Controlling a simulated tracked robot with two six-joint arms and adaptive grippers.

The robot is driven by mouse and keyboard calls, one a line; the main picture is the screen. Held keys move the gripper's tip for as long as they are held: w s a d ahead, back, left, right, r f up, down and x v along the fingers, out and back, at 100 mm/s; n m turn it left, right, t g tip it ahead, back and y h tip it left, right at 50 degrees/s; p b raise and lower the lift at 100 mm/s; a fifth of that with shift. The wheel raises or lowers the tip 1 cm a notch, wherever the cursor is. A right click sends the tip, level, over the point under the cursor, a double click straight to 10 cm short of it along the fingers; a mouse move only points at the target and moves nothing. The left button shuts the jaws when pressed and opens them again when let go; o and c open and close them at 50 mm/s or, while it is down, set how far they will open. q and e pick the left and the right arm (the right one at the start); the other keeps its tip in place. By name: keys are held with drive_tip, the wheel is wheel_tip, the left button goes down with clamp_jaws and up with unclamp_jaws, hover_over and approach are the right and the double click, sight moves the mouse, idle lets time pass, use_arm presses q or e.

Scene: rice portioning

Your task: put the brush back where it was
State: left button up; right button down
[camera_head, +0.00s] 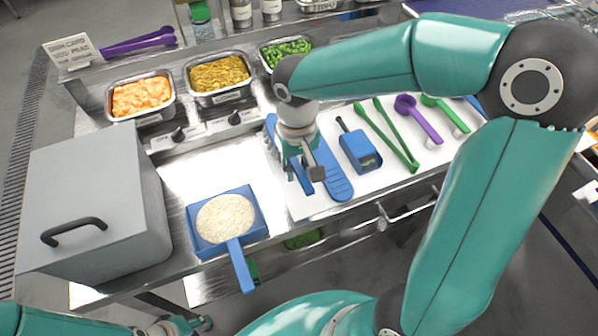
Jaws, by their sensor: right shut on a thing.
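My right gripper (304,172) points down over the white mat (308,209) and is shut on a narrow blue thing, which looks like the brush (303,182). The gripper hides much of it, and I cannot tell whether it touches the surface below. A long blue holder or paddle (338,184) lies just beside and behind it on the mat. My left gripper (190,326) is partly in view at the bottom left edge, away from the mat; its fingers are not clear.
A blue square scoop (243,268) heaped with rice (226,217) sits at the counter's front edge. A grey lidded box (95,190) stands at left. A blue boxy tool (361,151), green tongs (388,137) and a purple scoop (422,122) lie to the right. Food pans line the back.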

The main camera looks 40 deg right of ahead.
drive_tip(key=shift+f, duration=1.4)
drive_tip(key=c, duration=1)
unclamp_jaws()
drive_tip(key=shift+o, duration=0.2)
wheel_tip(320, 180, up, 12)
drive_tip(key=shift+r+p, duration=0.1)
drive_tip(key=shift+p, duration=0.25)
